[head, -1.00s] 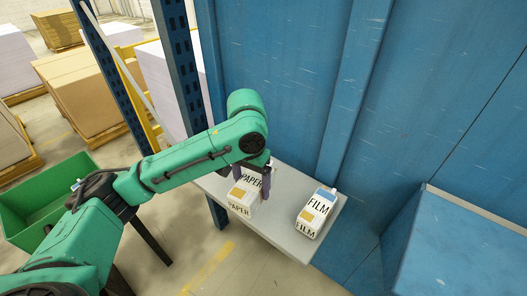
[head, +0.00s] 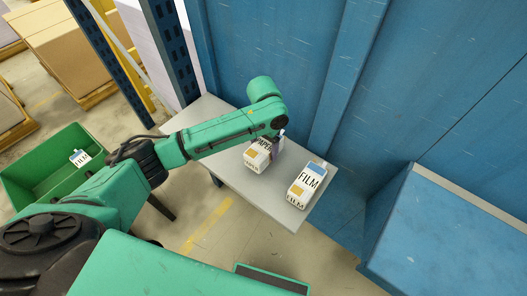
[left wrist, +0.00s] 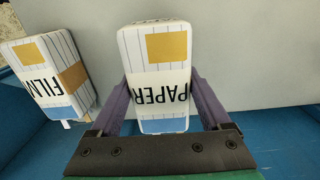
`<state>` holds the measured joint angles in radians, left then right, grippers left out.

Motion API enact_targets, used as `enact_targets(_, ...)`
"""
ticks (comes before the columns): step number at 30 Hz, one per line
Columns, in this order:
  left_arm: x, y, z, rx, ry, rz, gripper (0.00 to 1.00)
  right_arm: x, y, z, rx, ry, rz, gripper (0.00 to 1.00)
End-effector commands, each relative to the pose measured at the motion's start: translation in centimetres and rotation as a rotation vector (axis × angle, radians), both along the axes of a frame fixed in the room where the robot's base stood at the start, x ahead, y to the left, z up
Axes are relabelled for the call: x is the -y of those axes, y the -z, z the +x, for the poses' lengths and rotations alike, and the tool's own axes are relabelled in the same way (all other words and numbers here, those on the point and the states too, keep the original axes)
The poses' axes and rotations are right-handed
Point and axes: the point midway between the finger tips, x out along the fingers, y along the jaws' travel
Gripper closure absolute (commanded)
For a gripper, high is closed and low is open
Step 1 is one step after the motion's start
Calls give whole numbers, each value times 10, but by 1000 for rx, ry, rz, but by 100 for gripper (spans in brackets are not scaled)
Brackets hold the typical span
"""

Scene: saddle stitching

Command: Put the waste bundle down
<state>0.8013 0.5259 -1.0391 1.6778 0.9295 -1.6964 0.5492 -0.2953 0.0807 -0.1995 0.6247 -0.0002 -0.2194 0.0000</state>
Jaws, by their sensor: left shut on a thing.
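A white bundle labelled PAPER (head: 257,155), with an orange-brown patch, is at the grey shelf table (head: 225,172). My left gripper (head: 276,142) is shut on it from above. In the left wrist view, the dark fingers of my left gripper (left wrist: 162,88) press on both sides of the PAPER bundle (left wrist: 158,65). I cannot tell whether its underside touches the table. A bundle labelled FILM (head: 306,186), with a blue end, stands to its right; it also shows in the left wrist view (left wrist: 48,75). My right gripper is not in view.
A green bin (head: 42,165) at the left holds another FILM bundle (head: 80,157). A blue wall (head: 270,60) rises behind the table, with a blue upright (head: 170,45) at the left and a blue cabinet (head: 450,235) at the right. The table's left part is bare.

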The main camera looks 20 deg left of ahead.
Motion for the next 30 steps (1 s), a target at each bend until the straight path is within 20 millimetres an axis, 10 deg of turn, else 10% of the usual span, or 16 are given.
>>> enact_targets(14, 0, 33, 0, 0, 0, 0, 83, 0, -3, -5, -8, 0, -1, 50)
enact_targets(15, 0, 34, 0, 0, 0, 0, 12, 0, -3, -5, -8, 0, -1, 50)
enact_targets(16, 0, 33, 0, 0, 0, 0, 0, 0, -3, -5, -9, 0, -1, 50)
enact_targets(30, 0, -1, 1, 5, 0, -2, 0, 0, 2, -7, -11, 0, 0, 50)
